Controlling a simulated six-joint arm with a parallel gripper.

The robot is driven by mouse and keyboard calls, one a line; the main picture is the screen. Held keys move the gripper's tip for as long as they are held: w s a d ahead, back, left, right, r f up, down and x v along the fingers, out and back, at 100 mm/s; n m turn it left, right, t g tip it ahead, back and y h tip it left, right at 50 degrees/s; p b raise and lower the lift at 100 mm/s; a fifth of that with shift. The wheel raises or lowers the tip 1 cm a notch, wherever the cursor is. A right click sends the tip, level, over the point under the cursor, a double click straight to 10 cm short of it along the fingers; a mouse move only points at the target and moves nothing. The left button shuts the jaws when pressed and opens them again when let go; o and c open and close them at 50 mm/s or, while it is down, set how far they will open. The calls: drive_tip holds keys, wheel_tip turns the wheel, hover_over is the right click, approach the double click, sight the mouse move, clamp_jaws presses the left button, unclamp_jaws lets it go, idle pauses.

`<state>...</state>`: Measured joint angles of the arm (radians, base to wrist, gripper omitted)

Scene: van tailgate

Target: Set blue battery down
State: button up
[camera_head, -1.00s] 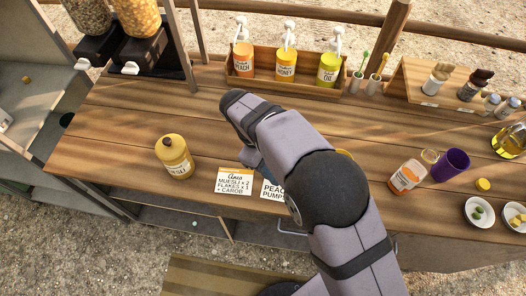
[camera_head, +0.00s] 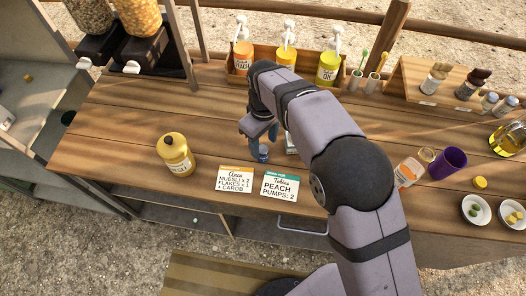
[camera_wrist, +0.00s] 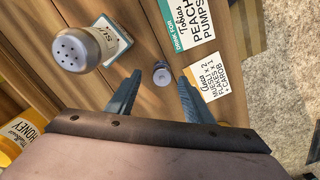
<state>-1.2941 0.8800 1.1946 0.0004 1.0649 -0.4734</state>
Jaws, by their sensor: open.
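The blue battery (camera_head: 261,154) appears as a small blue cylinder, upright on the wooden counter just below my gripper (camera_head: 259,132). In the wrist view its round end (camera_wrist: 161,75) shows between the two fingers (camera_wrist: 160,82), with a visible gap on each side. My gripper is open and nothing is held between its fingers. My arm links hide part of the counter behind and to the right of it in the head view.
A shaker with a holed metal top (camera_wrist: 80,49) stands close beside my gripper. Two order cards (camera_head: 235,179) and a yellow bottle (camera_head: 175,154) are at the front left. Pump bottles (camera_head: 285,60) stand in a wooden tray behind. A purple cup (camera_head: 449,162) is at the right.

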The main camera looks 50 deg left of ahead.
sight(263, 148)
drive_tip(key=shift+s+d+f+p, duration=0.1)
drive_tip(key=shift+f+p, duration=0.55)
drive_tip(key=shift+f, duration=0.6)
drive_tip(key=shift+s+f+p, duration=0.1)
drive_tip(key=shift+f+p, duration=0.5)
drive_tip(key=shift+f, duration=0.65)
clamp_jaws()
